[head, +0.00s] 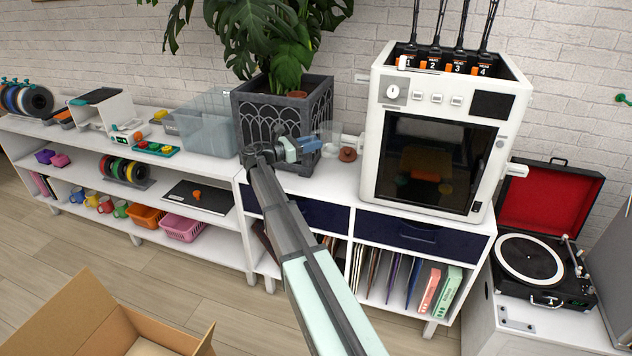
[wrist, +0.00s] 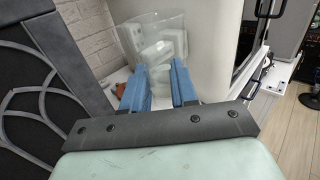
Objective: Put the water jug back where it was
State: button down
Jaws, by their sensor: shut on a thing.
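The water jug (wrist: 150,36) is clear and see-through. In the wrist view it stands just beyond my gripper (wrist: 160,76), whose two blue fingers are shut on it; the exact part held is hard to make out. In the head view my gripper (head: 312,145) is in front of the planter's right side, and the jug (head: 329,132) shows faintly beyond the fingertips. The jug looks upright and is close to the white cabinet top (head: 334,178). I cannot tell whether it touches it.
A dark planter (head: 285,110) with a large plant stands close on the left. A white 3D printer (head: 380,150) stands close on the right. A small red-brown object (head: 347,154) lies between them.

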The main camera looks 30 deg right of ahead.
notch_tip(320, 180, down, 14)
jog(key=shift+f, duration=0.1)
dwell(0.6)
jog(key=c, duration=0.9)
grip_release()
jog(key=shift+f, duration=0.1)
jog(key=shift+a, duration=0.1)
